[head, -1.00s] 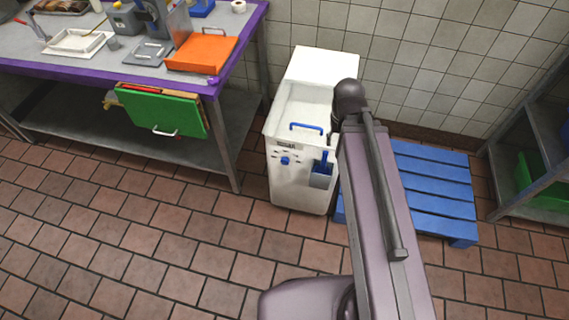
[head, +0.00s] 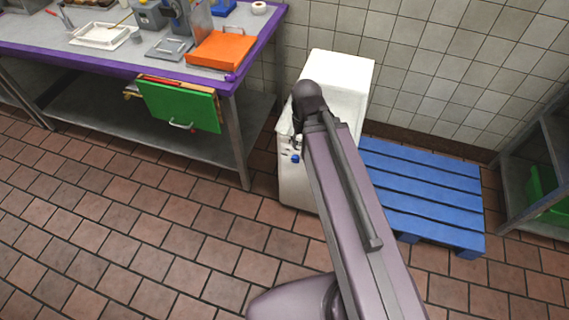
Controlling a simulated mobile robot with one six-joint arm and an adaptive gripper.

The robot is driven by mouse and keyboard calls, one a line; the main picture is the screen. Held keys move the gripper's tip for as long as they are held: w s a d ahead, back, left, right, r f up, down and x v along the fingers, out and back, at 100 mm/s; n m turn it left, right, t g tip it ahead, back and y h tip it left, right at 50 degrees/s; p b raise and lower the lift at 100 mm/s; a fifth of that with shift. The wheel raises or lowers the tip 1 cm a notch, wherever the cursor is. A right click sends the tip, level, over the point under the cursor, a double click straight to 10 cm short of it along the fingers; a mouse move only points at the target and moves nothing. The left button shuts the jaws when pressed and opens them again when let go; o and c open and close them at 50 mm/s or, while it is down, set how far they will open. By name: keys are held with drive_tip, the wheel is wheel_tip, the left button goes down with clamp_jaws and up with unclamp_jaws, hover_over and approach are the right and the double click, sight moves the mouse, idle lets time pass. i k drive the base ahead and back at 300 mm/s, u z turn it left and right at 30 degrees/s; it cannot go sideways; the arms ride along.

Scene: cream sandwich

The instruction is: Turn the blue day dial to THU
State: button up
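The blue day dial (head: 295,158) is a small blue knob on the front panel of the white machine (head: 341,75). It shows just left of my arm. The day marks around it are too small to read, so I cannot tell which day it points to. My arm crosses in front of the machine and hides much of its front and lid. The end of my arm is by the panel, close to the dial. My gripper's fingers cannot be made out, and I cannot tell whether they touch the dial.
A blue pallet (head: 425,190) lies right of the machine. The tiled floor in front is clear.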

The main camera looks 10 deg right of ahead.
sight(295, 159)
drive_tip(key=u, duration=0.4)
drive_tip(key=k, duration=1.4)
drive_tip(key=z, duration=0.65)
drive_tip(key=i, duration=1)
drive_tip(key=z, duration=0.05)
